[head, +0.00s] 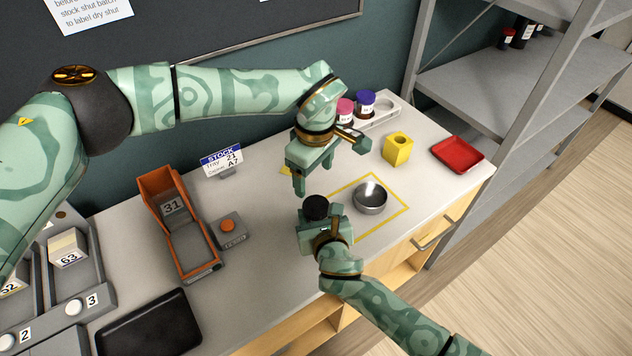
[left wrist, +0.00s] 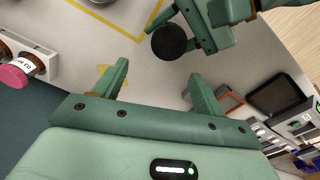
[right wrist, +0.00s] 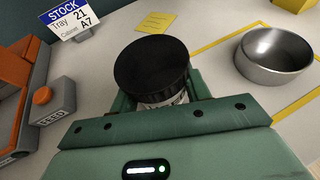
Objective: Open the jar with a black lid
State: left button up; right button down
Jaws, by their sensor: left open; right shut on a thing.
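The jar with a black lid (head: 316,206) is upright between the fingers of my right gripper (head: 318,228), which is shut on its body below the lid. In the right wrist view the black lid (right wrist: 151,68) sits on the jar, with a strip of pale label (right wrist: 165,102) under it. The black lid (left wrist: 169,42) also shows from above in the left wrist view. My left gripper (head: 312,180) is open and empty, above and behind the jar; its two fingers (left wrist: 155,85) are spread apart in its own wrist view. Whether the jar's base touches the counter is hidden.
A metal bowl (head: 370,198) stands in a yellow-outlined square right of the jar. Jars with pink (head: 345,105) and purple (head: 364,98) lids stand in a rack behind. A yellow block (head: 397,149), red tray (head: 457,154), orange chute (head: 165,190) and feed button (head: 227,226) are also on the counter.

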aim_at(316, 205)
pick_arm(q)
jog(key=m, duration=0.2)
jog(key=shift+s+r+m, duration=0.15)
jog(key=shift+r+m, duration=0.1)
jog(key=shift+m, duration=0.05)
jog(key=shift+s+m, duration=0.25)
jog(key=shift+m, duration=0.75)
jog(key=m, duration=0.3)
jog(key=shift+s+d+f+g, duration=0.15)
jog(key=shift+s+d+g, duration=0.05)
jog(key=shift+s+g, duration=0.15)
jog(key=shift+f+m, duration=0.2)
jog(key=shift+m, duration=0.1)
notch_tip(316, 205, down, 8)
jog(key=shift+r, duration=0.2)
